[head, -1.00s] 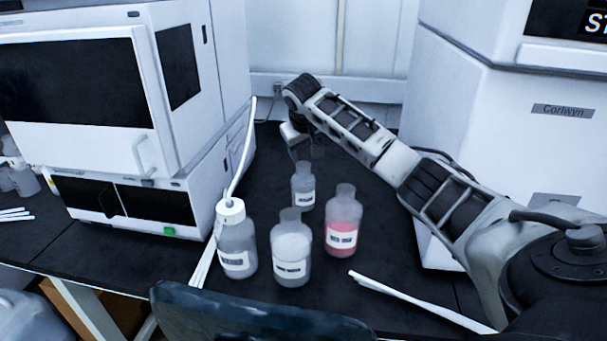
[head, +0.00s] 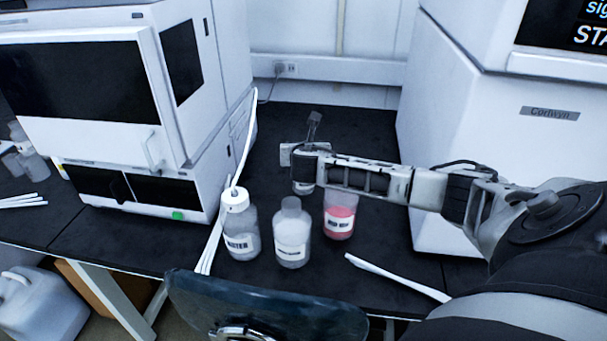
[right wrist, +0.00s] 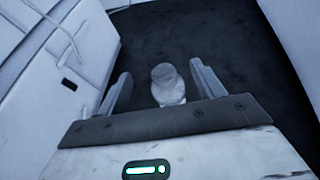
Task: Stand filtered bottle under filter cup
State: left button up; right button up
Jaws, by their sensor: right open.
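My right gripper (head: 313,122) is above the bench at the far side of the bottle group. In the right wrist view it is open (right wrist: 161,76), with a small translucent bottle (right wrist: 168,88) between its spread fingers, not clasped. A small bottle at the back (head: 304,188) is mostly hidden behind my wrist; its label cannot be read, so I cannot tell whether it is the filtered bottle. No filter cup can be made out. My left gripper is out of view.
A white-capped bottle with a tube (head: 240,235), a cloudy bottle (head: 292,238) and a red-liquid bottle (head: 339,222) stand close in front of my wrist. White instruments flank the bench at left (head: 185,140) and right (head: 480,150). White sticks (head: 395,278) lie at front right.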

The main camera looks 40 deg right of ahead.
jog(key=shift+w+d+f+b, duration=0.4)
jog(key=shift+w+d+f, duration=0.45)
jog(key=shift+f, duration=0.4)
jog(key=shift+w+d+f+b, duration=0.45)
jog(key=shift+w+d+f, duration=0.2)
jog(key=shift+w+f, duration=0.5)
jog(key=shift+w+d+f+b, duration=0.4)
jog(key=shift+w+d+f, duration=0.35)
jog(key=shift+f, duration=0.65)
jog(key=shift+s, duration=0.1)
jog(key=shift+c, duration=0.3)
grip_shut()
